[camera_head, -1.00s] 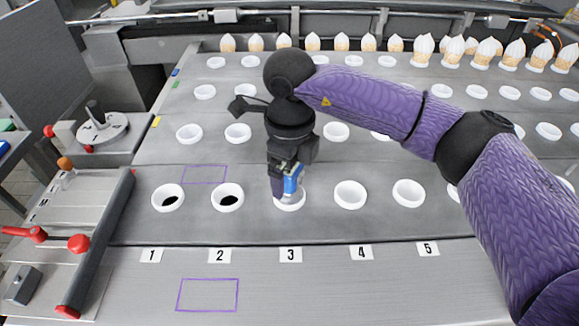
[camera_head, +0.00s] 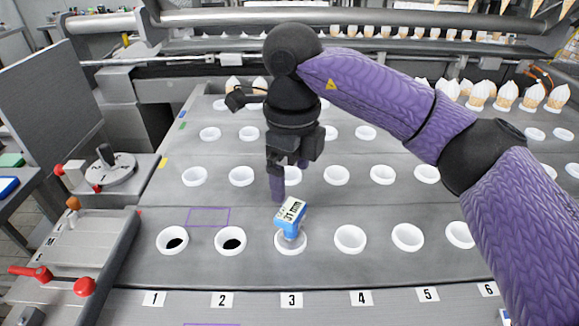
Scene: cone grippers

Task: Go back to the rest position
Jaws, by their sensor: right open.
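My right gripper (camera_head: 279,188) hangs from the purple-sleeved arm that comes in from the right. It is open and empty, just behind and above a small blue piece with a white label (camera_head: 291,213). The piece stands tilted in the white cup (camera_head: 283,245) above number 3, and its lower end is inside the cup. The gripper appears apart from the piece. One purple finger shows clearly; the other is mostly hidden. My left gripper is out of view.
Rows of white cups (camera_head: 350,239) fill the grey plate. The cups above 1 (camera_head: 172,240) and 2 (camera_head: 230,241) look dark inside. Cones (camera_head: 505,96) stand at the back right. A fixture with red knobs (camera_head: 84,287) is at the left.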

